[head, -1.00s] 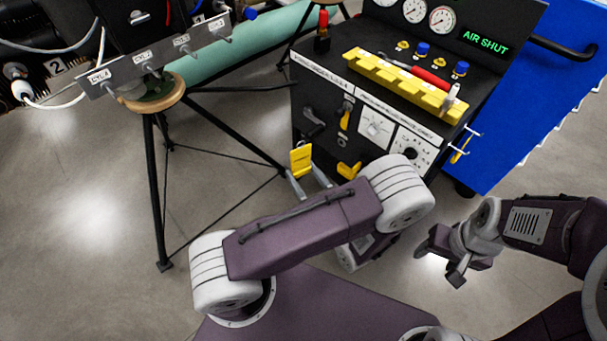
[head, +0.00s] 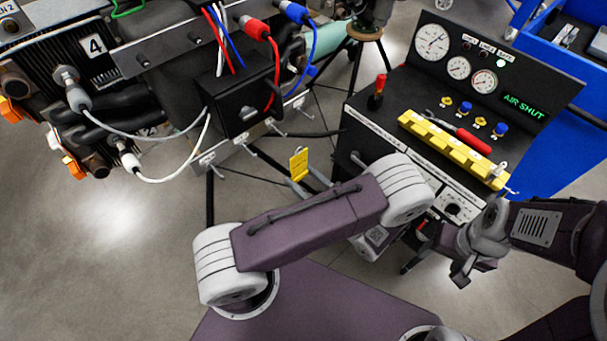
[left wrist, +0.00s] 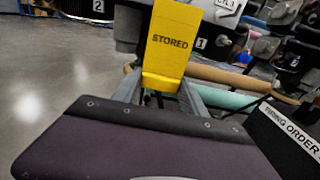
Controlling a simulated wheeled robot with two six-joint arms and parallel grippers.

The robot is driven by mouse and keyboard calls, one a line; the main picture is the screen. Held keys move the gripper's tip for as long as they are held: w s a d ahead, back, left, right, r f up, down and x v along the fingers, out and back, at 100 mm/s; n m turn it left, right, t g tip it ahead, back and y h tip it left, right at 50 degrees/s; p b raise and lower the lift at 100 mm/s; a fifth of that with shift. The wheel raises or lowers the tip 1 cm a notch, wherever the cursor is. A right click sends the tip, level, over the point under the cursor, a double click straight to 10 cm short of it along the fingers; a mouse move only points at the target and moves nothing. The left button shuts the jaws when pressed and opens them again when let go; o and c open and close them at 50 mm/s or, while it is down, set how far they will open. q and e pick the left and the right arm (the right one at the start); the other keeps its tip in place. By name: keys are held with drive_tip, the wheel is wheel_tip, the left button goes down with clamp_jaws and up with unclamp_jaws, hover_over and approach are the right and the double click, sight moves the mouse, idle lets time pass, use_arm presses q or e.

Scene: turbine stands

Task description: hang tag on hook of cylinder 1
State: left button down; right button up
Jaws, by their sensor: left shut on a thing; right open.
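A yellow tag (head: 299,163) stands upright in the fingers of my left gripper (head: 302,181). It also shows in the left wrist view (left wrist: 172,42), reading "STORED", between the two grey fingers (left wrist: 160,96). A metal hook rail (head: 230,152) with several hooks runs below the engine in the head view, partly hidden. Its rightmost hook (head: 299,103) is up and level with the tag's right side, apart from it. My right gripper (head: 433,270) is open and empty at lower right.
The engine (head: 120,70) with cables fills the upper left. A black console (head: 455,85) with gauges and a yellow tool rack (head: 450,148) stands right of the tag. A blue cart (head: 560,120) is behind it. Bare floor (head: 100,260) lies at lower left.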

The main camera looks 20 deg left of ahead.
sight(294, 171)
use_arm(q)
drive_tip(key=shift+w+a, duration=0.15)
drive_tip(key=shift+a, duration=0.15)
drive_tip(key=x, duration=0.3)
drive_tip(key=shift+w+a, duration=0.2)
drive_tip(key=shift+a, duration=0.25)
drive_tip(key=shift+w+a+p, duration=0.2)
drive_tip(key=shift+a+p, duration=0.1)
drive_tip(key=shift+a, duration=0.25)
idle(0.9)
drive_tip(key=c, duration=0.6)
unclamp_jaws()
drive_tip(key=shift+o, duration=0.2)
drive_tip(key=shift+o, duration=0.9)
